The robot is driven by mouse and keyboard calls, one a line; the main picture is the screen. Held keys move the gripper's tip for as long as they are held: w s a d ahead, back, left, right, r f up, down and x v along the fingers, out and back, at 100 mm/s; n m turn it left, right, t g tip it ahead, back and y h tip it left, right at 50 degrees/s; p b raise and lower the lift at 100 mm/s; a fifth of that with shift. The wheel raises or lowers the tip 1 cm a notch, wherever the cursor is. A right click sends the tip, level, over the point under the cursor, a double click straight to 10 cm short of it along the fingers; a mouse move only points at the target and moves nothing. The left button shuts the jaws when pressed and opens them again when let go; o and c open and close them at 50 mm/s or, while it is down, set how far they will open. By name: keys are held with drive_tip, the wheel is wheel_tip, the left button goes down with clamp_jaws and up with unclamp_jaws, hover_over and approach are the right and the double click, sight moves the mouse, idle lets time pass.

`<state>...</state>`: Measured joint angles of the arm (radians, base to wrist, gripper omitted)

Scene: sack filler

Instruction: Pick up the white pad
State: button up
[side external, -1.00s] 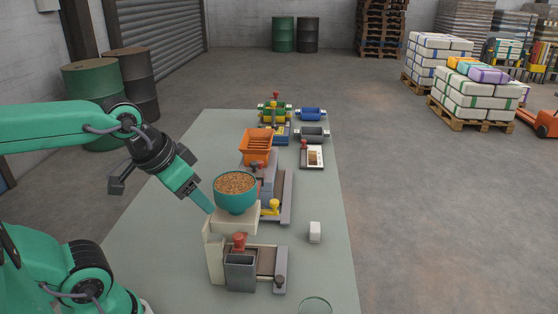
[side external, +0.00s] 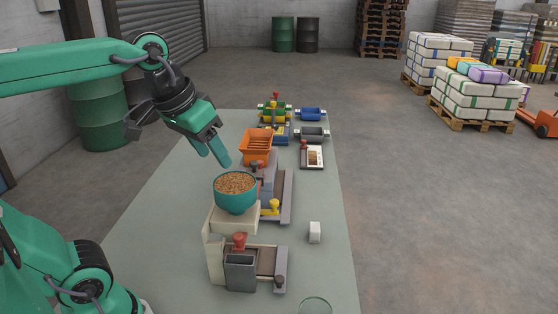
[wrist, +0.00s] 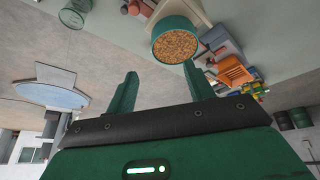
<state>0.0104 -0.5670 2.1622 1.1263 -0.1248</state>
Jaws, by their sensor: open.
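The white pad (side external: 315,232) is a small pale block standing on the right part of the grey-green table (side external: 165,235), right of the machines. My gripper (side external: 217,155) is in the air above and behind the teal bowl of grain (side external: 236,197), well up and left of the pad. In the wrist view my gripper (wrist: 160,84) shows two green fingers spread apart with nothing between them. The teal bowl also shows there (wrist: 174,42), beyond the fingertips. I cannot make out the pad with certainty in the wrist view.
A filler stand with a red knob (side external: 239,241) holds the bowl. An orange hopper (side external: 257,146), grey and blue bins (side external: 311,113) and a small scale (side external: 312,157) stand farther back. A clear glass (side external: 315,305) is at the front. The table around the pad is clear.

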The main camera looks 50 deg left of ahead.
drive_tip(key=w+d+r+n+g, duration=0.1)
drive_tip(key=w+r+n+g, duration=0.15)
drive_tip(key=w, duration=1.05)
drive_tip(key=n+g, duration=0.2)
drive_tip(key=n, duration=0.3)
hover_over(315, 226)
wheel_tip(315, 226, down, 6)
drive_tip(key=r, duration=0.1)
wheel_tip(315, 226, down, 23)
drive_tip(key=shift+w+d+r, duration=0.15)
drive_tip(key=shift+r, duration=0.05)
drive_tip(key=shift+s+f, duration=0.2)
drive_tip(key=shift+f, duration=3.3)
drive_tip(key=shift+c, duration=0.4)
drive_tip(key=c, duration=1)
